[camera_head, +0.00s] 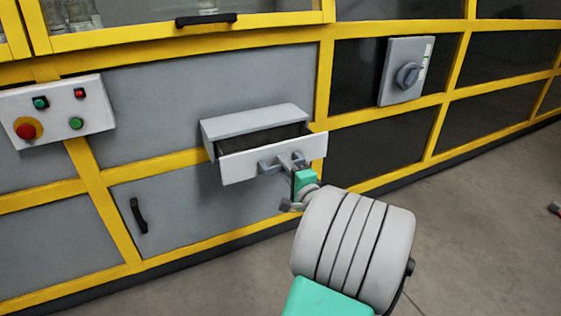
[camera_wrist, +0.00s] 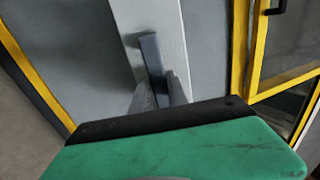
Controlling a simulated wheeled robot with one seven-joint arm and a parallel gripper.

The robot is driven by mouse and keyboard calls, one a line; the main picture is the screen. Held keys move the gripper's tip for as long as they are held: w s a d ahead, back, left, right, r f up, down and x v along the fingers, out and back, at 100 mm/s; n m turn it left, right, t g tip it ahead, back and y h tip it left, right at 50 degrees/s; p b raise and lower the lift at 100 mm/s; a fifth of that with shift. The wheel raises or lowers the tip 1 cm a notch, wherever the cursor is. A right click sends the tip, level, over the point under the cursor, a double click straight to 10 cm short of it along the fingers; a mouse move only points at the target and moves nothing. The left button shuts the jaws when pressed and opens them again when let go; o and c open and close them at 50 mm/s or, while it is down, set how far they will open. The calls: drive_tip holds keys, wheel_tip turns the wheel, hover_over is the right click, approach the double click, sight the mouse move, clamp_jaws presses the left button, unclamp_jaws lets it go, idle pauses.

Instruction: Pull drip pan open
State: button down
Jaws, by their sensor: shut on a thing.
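The drip pan (camera_head: 270,155) is a shallow drawer with a light grey front and a dark inside, in a grey housing on the yellow-framed machine. It stands partly open, with a gap showing behind its front. A grey bar handle sits on its front; the handle (camera_wrist: 151,55) also shows in the wrist view. My gripper (camera_head: 292,161) is shut on the handle, its fingers on either side of the bar. The fingers (camera_wrist: 158,90) also show in the wrist view, where the green gripper body hides the lower part.
A white control box (camera_head: 58,110) with red and green buttons is at the left. A grey rotary switch box (camera_head: 406,72) is at the upper right.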

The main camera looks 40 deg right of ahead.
drive_tip(key=shift+d, duration=0.1)
drive_tip(key=c, duration=1.3)
unclamp_jaws()
drive_tip(key=p+v, duration=0.1)
drive_tip(key=v, duration=0.6)
drive_tip(key=shift+s+p, duration=0.3)
drive_tip(key=shift+s, duration=0.05)
